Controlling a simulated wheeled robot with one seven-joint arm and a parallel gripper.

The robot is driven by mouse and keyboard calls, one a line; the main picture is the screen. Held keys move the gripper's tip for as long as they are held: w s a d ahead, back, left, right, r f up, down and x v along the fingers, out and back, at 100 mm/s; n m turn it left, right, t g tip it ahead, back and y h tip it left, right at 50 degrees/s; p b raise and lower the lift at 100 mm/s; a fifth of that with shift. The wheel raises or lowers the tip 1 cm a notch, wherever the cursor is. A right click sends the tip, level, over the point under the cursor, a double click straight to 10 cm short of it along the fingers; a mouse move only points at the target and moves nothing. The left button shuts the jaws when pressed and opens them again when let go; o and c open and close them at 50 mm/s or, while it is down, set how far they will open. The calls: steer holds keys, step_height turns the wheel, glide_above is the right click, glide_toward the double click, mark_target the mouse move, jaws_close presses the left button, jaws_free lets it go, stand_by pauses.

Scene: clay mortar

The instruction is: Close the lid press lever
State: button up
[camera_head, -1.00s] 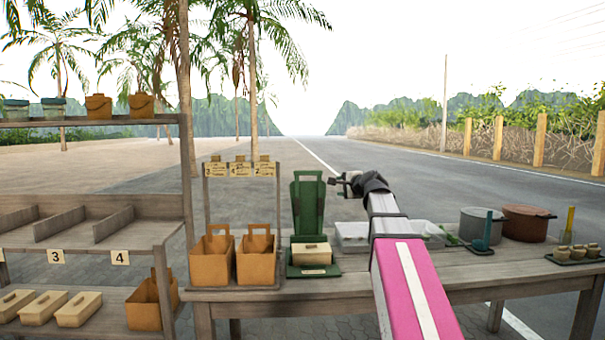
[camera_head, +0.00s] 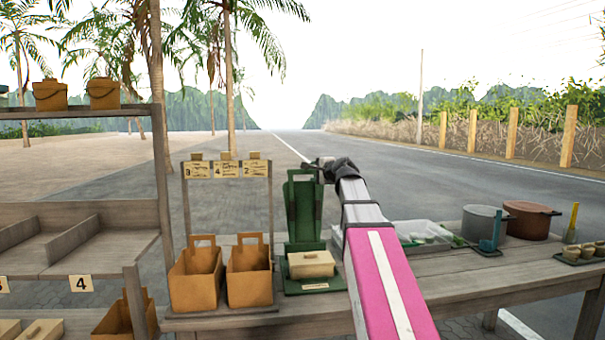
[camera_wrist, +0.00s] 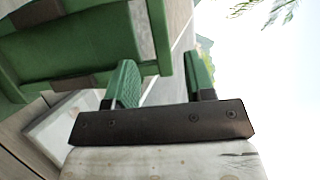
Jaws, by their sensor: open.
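The lid press is green, with its hinged lever (camera_head: 303,210) standing upright above the base (camera_head: 315,285). A cream lidded box (camera_head: 311,264) sits on the base. My gripper (camera_head: 318,167) is at the upper right of the raised lever in the head view, partly hidden by my own arm. In the wrist view, my gripper (camera_wrist: 160,82) is open with green finger pads apart. The green lever (camera_wrist: 75,45) fills the upper left there, with one bar of it close to the fingers. I cannot tell whether they touch.
Two orange boxes (camera_head: 222,275) stand left of the press, before a rack with number tags (camera_head: 226,169). A clear tray (camera_head: 420,235), a grey pot (camera_head: 484,223) and a brown pot (camera_head: 530,220) stand to the right. A wooden shelf (camera_head: 80,250) is at far left.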

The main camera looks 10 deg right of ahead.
mark_target(304, 172)
steer(key=x, duration=0.8)
steer(key=shift+w+a+f, duration=0.1)
steer(key=shift+w, duration=0.25)
steer(key=shift+s, duration=0.1)
jaws_close()
